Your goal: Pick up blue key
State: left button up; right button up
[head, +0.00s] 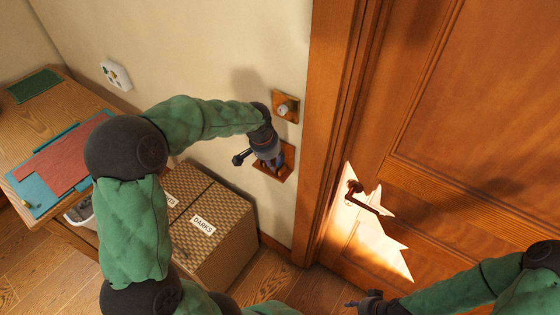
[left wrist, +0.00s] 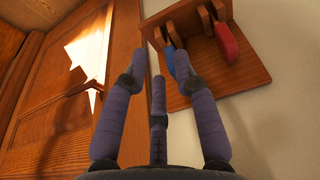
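The blue key (left wrist: 169,62) hangs from a small wooden wall rack (left wrist: 250,70) in the left wrist view; its upper part sits among the wooden pegs. A red key (left wrist: 226,42) hangs to its right on the same rack. My left gripper (left wrist: 163,62) is open, its fingertips apart just in front of the blue key, which shows between them. Whether any finger touches it I cannot tell. In the head view my left gripper (head: 270,158) is at the rack (head: 283,172) and mostly hides the keys. My right gripper (head: 368,303) is low, in front of the door, its fingers unclear.
A wooden door (head: 470,130) with a handle (head: 365,197) stands right of the rack. A wooden plate with a round metal fitting (head: 284,108) is above the rack. A patterned box marked DARKS (head: 225,245) is below, beside a wooden cabinet (head: 30,130).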

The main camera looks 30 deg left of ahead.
aim_at(280, 164)
pick_arm(q)
jog(key=w, duration=0.4)
jog(key=shift+d, duration=0.2)
jog(key=shift+b+x, duration=0.3)
jog(key=shift+x, duration=0.9)
jog(key=shift+w+f, duration=0.1)
jog(key=shift+f, duration=0.2)
grip_shut()
